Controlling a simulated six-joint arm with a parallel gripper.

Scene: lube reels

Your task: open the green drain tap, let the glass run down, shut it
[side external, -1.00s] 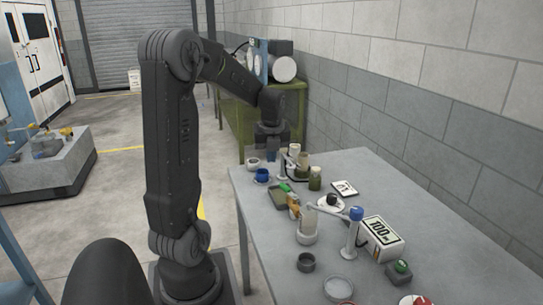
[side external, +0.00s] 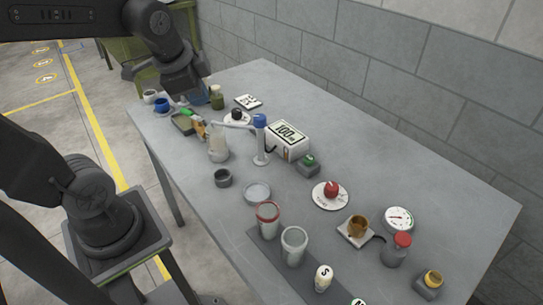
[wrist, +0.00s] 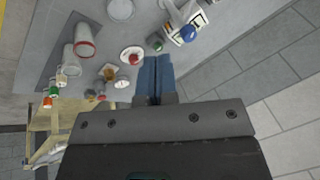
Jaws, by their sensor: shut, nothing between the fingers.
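In the side view, the green drain tap handle (side external: 187,112) sits on a brass body near the far left end of the bench. Just right of it stands a pale, cloudy glass (side external: 218,150); I cannot tell its level. My gripper (side external: 198,97) hangs over the far end of the bench, appearing close behind the tap; the exact gap is unclear. In the wrist view my gripper's blue fingers (wrist: 155,64) are together, with nothing between them. The tap does not show in the wrist view.
Cups, a gauge (side external: 398,219) and bottles fill the near end. The bench's left front is clear.

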